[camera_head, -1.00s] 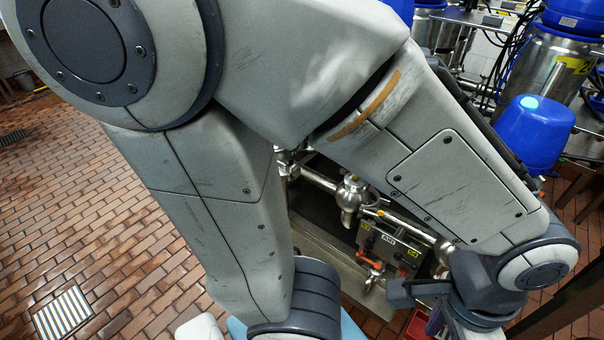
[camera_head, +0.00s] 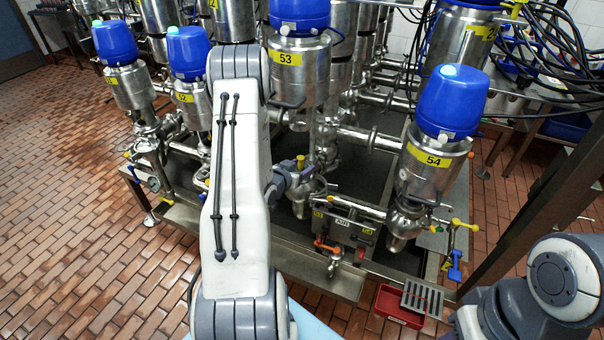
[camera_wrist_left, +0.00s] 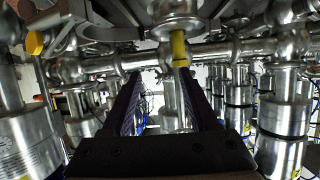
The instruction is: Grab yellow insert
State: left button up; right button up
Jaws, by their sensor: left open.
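A small yellow insert (camera_wrist_left: 179,48) stands upright under a steel valve body in the left wrist view, ahead of my left gripper (camera_wrist_left: 160,76) and near the line of its right finger. The fingers are apart with nothing held between them. In the head view, a small yellow piece (camera_head: 300,162) shows beside my left gripper (camera_head: 290,184), under the valve labelled 53; I cannot tell whether it is the same insert. My arm and wrist hide part of this area. My right arm shows at the lower right, but its gripper is out of frame.
Steel valves with blue caps, including one labelled 54 (camera_head: 432,160), crowd around the left arm. Horizontal pipes cross behind it. A control box (camera_head: 345,228) and a red tray (camera_head: 400,305) lie to the right. Tiled floor (camera_head: 80,240) is open at the left.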

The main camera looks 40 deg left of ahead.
aim_at(301, 170)
pick_arm(q)
jog(key=shift+n+t+y, duration=0.3)
jog(key=shift+t, duration=0.1)
jog(key=w+a, duration=0.1)
jog(key=w+a+f, duration=0.2)
jog(key=shift+a+p, duration=0.35)
jog(key=shift+f+p+x, duration=0.2)
jog(key=shift+p+x, duration=0.4)
jog(key=shift+x, duration=2.1)
grip_shut()
jog(key=shift+r, duration=0.15)
